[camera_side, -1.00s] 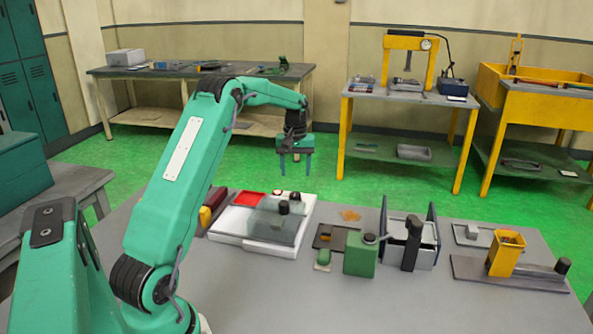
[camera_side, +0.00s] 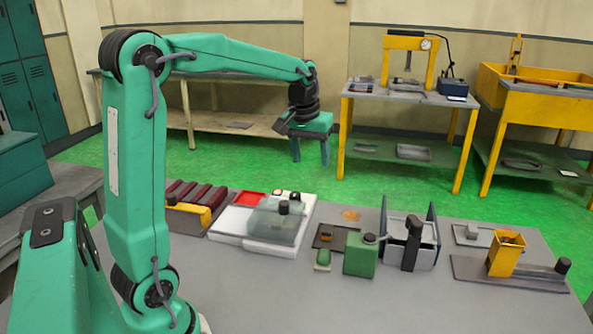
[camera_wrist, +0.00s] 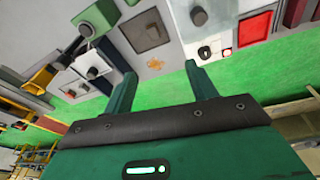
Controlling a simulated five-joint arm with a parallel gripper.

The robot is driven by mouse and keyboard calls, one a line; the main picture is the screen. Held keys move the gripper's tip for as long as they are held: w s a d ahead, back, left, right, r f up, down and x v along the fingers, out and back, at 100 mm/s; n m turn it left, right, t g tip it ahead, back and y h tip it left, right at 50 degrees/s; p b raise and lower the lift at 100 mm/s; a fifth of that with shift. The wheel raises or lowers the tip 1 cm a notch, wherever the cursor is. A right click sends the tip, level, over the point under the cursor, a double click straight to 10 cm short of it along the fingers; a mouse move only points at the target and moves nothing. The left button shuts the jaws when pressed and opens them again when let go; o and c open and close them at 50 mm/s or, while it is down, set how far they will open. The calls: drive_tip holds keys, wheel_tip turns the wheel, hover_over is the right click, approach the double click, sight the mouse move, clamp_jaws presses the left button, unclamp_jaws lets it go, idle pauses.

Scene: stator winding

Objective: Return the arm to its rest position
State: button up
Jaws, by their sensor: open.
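My gripper (camera_side: 310,150) is green with two fingers spread apart, raised in the air above the far part of the grey work table (camera_side: 280,300). It is open and holds nothing. In the wrist view my gripper (camera_wrist: 157,82) shows two separated green fingers with only table edge and green floor between and beyond them. My upper arm stands nearly upright and my forearm reaches to the right, roughly level. The gripper touches nothing on the table.
On the table stand a white tray with a clear cover (camera_side: 280,222), a green block (camera_side: 361,255), a grey fixture with upright plates (camera_side: 425,235), a yellow hopper (camera_side: 506,253) and a row of dark red pieces (camera_side: 190,193). The air around my gripper is clear.

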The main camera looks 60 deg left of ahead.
drive_tip(key=s+d+m+t, duration=0.3)
drive_tip(key=s+d+m, duration=0.3)
drive_tip(key=s+d, duration=0.9)
drive_tip(key=s+f, duration=0.1)
drive_tip(key=s, duration=0.3)
drive_tip(key=shift+m+h, duration=0.4)
